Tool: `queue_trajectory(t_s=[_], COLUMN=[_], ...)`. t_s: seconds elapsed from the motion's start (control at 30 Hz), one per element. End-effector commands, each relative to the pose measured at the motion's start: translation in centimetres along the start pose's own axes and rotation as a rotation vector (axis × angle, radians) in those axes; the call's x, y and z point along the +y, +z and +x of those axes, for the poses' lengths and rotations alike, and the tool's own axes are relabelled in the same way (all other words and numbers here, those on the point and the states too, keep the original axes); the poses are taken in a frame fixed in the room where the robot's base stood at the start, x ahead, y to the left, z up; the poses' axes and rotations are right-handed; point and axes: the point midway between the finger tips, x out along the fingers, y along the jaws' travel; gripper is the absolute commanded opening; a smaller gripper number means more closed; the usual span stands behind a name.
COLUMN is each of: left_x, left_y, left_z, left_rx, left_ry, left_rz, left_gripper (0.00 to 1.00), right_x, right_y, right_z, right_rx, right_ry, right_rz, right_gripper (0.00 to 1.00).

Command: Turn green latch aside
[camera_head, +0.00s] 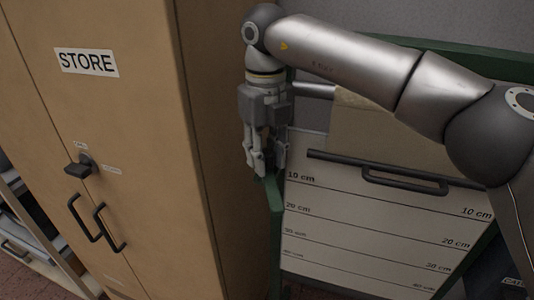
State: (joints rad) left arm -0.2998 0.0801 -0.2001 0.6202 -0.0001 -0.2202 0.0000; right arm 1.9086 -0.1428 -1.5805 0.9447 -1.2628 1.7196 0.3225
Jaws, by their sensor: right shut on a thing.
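My right gripper (266,165) points down at the left front corner of a green-framed unit, beside the tan cabinet. Its fingers are shut on a narrow piece at the top of the green left post (276,215). This piece appears to be the green latch, but the fingers hide most of it and I cannot tell which way it is turned. My left gripper is not in view.
The white panel (365,235) has centimetre lines and a dark bar handle (400,180). The tan STORE cabinet (130,130) stands close at left, with a dark knob (81,166) and two pull handles (95,222). My right arm covers the upper right.

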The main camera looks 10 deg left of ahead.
Motion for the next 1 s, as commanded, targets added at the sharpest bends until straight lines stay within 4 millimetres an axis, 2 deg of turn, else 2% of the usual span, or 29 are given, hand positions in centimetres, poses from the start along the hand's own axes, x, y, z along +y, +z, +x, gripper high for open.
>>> queue_trajectory(t_s=[0.03,0.17,0.2,0.57,0.67,1.0], left_x=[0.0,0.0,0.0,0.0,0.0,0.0], left_y=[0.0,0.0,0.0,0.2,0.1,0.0], left_z=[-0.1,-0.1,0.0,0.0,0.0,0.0], left_rx=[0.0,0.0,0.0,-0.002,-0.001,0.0], left_ry=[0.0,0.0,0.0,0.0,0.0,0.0], left_rz=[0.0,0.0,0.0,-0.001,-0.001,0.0], left_gripper=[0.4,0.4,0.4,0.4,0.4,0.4], right_x=[-0.2,-0.2,-0.1,-0.1,-0.1,0.0], right_y=[0.2,0.1,0.1,0.1,0.1,0.1], right_z=[-0.4,-0.3,-0.3,-0.6,-1.8,-8.3], right_rx=[-0.012,-0.009,-0.008,-0.005,-0.006,-0.006], right_ry=[-0.002,-0.002,-0.002,-0.002,-0.002,-0.002], right_rz=[0.008,0.005,0.005,0.002,0.003,0.004], right_gripper=[0.32,0.48,0.49,0.49,0.49,0.49])
